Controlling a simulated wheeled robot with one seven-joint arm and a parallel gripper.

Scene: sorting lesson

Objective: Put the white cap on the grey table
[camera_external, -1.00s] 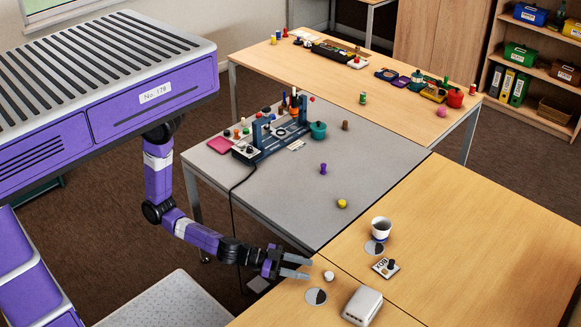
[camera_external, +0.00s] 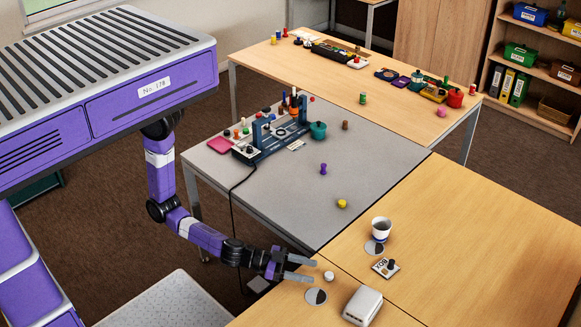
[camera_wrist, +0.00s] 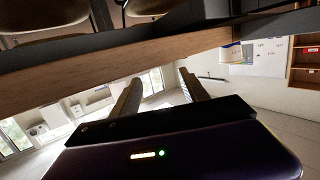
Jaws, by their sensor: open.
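The white cap (camera_external: 329,276) is a small, round piece near the corner of the light wood table at the front. The grey table (camera_external: 275,195) stands behind it to the left. My gripper (camera_external: 314,271) is open, with its fingertips just left of the white cap and nothing visible between them. I cannot tell from this angle whether a finger touches the cap. In the wrist view both fingers (camera_wrist: 160,92) show apart, and I cannot make out the cap there.
A yellow piece (camera_external: 342,203) and a purple piece (camera_external: 323,169) stand on the grey table. Its front middle is otherwise clear.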

